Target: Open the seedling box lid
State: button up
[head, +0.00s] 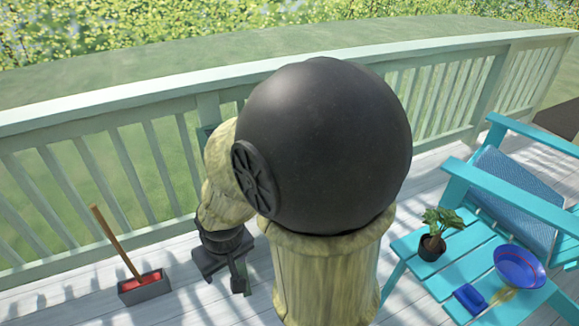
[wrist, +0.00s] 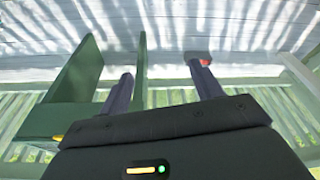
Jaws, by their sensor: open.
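My gripper (wrist: 163,80) shows in the wrist view with its two dark fingers spread apart and nothing visible held between them. A green panelled thing (wrist: 78,75), which may be the seedling box, stands at the left of that view. One finger appears between its wide panel and a thin upright green panel (wrist: 141,65); I cannot tell whether they touch. Which panel is the lid, and how far it is open, is unclear. In the head view my arm covers most of this area, and my gripper (head: 228,274) hangs low by the railing. A dark green sliver (head: 208,131) shows behind my arm.
A pale green railing (head: 75,118) runs behind. A grey box (head: 146,289) with a red part and a wooden handle sits on the deck at left.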

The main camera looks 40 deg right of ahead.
jog(key=o, duration=0.7)
jog(key=d, duration=0.1)
jog(key=w+d+f, duration=0.1)
jog(key=shift+w+d+f, duration=0.2)
jog(key=shift+d+f, duration=0.05)
jog(key=shift+d, duration=0.15)
jog(key=shift+c, duration=0.2)
jog(key=w+d+f+n+t, duration=0.1)
jog(key=w+d+f+t, duration=0.25)
jog(key=d, duration=0.35)
jog(key=w+d+f+t, duration=0.3)
jog(key=d+f, duration=0.1)
jog(key=d, duration=0.4)
jog(key=s+d+r+m+t+h, duration=0.2)
jog(key=d+r+t, duration=0.1)
jog(key=d+t, duration=0.1)
jog(key=s+d+r+m+t+h, duration=0.1)
jog(key=s+d+r+t+h, duration=0.1)
jog(key=d, duration=0.5)
jog(key=shift+s+d+r+m+t, duration=0.35)
jog(key=shift+s+r+t, duration=0.3)
jog(key=shift+t, duration=0.4)
jog(key=shift+w, duration=0.1)
jog(key=b+x, duration=0.2)
jog(key=x, duration=1.5)
